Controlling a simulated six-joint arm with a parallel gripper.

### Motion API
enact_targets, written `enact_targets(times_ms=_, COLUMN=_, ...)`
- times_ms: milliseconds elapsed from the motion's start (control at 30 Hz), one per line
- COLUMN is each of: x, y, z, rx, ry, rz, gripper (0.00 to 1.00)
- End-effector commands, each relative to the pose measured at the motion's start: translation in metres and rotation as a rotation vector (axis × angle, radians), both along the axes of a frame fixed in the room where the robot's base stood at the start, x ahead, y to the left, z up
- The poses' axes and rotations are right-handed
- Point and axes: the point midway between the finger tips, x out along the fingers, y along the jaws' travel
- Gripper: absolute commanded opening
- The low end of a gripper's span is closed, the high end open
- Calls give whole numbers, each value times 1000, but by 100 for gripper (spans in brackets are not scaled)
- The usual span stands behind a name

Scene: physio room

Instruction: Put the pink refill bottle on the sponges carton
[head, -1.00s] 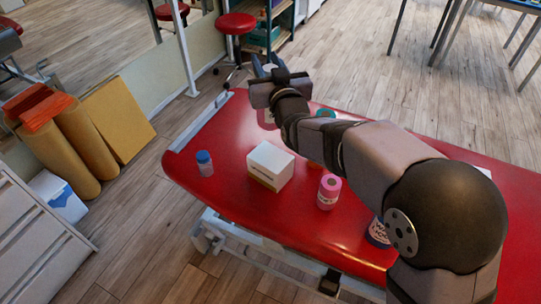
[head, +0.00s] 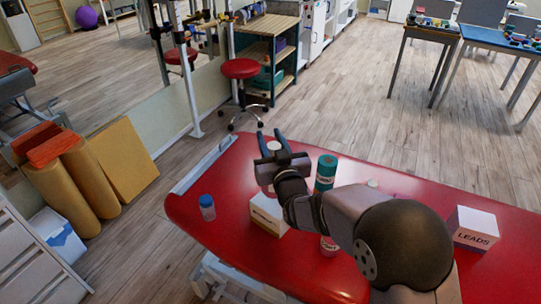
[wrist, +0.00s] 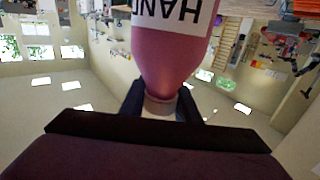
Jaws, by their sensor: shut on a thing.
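My gripper (head: 272,142) is shut on the pink refill bottle (wrist: 172,62), at its narrow neck. In the wrist view the bottle is pink with a white label reading "HAND", upside down in that picture. In the head view my gripper mostly hides the bottle; a pale top (head: 273,147) shows between the fingers. A white carton (head: 268,214) with a dark printed band stands on the red bench, just below my gripper in the picture. It fits the sponges carton, but its print is partly hidden by my arm and hard to read. The bottle appears apart from it.
On the red bench (head: 225,240), a blue-capped bottle (head: 207,208) stands left of the carton. A "LEADS" carton (head: 473,229) stands far right.

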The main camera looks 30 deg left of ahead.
Motion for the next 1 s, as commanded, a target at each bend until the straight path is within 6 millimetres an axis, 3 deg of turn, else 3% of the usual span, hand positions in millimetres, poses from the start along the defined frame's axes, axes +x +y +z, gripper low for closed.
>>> enact_targets(times_ms=333, x=1, y=1, z=-11, rx=4, ry=-5, rz=0, gripper=0)
enact_targets(times_ms=600, x=1, y=1, z=-40, rx=2, ry=-4, rz=0, gripper=0)
enact_targets(times_ms=1000, x=0, y=0, z=-46, rx=5, ry=-6, rz=0, gripper=0)
